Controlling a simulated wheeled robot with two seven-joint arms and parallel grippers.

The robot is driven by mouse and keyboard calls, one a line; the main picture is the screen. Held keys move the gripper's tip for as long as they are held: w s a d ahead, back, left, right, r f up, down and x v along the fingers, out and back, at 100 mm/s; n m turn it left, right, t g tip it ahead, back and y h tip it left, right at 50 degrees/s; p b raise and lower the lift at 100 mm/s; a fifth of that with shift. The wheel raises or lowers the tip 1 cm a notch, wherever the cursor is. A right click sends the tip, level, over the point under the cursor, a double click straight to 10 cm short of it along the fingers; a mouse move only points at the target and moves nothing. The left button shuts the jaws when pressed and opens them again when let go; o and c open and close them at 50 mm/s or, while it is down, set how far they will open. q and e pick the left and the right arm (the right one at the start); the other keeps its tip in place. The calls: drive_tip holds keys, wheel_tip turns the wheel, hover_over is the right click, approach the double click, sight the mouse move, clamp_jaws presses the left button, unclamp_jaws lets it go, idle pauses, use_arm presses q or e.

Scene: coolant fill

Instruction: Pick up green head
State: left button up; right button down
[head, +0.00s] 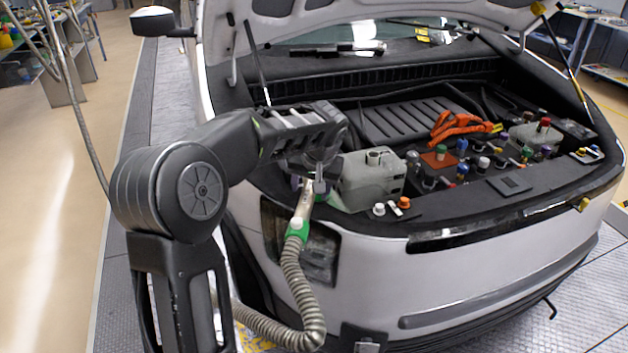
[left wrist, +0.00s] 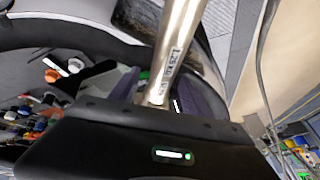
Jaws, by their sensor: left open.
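The green head (head: 297,229) is a green collar with a pale metal tube (head: 303,203) above it, on the end of a grey ribbed hose (head: 305,285). It is upright, slightly tilted, in front of the car's left front corner. My left gripper (head: 309,186) is over the tube's upper end, jaws open. In the left wrist view the labelled metal tube (left wrist: 174,50) runs between the two dark purple-grey fingers (left wrist: 160,92). I cannot tell whether either finger touches it. The tube's top end is hidden by the gripper. My right gripper is not in view.
A translucent coolant tank (head: 372,182) stands just right of the gripper in the open engine bay. Orange cables (head: 462,127) and several coloured caps lie further right. The raised hood (head: 350,14) is above. The floor at left (head: 60,200) is clear.

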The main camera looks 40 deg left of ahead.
use_arm(q)
drive_tip(key=p+x, duration=0.1)
drive_tip(key=x, duration=0.3)
drive_tip(key=shift+f, duration=0.2)
idle(0.3)
clamp_jaws()
idle(0.4)
idle(0.8)
drive_tip(key=shift+w+r, duration=0.1)
drive_tip(key=shift+r, duration=0.1)
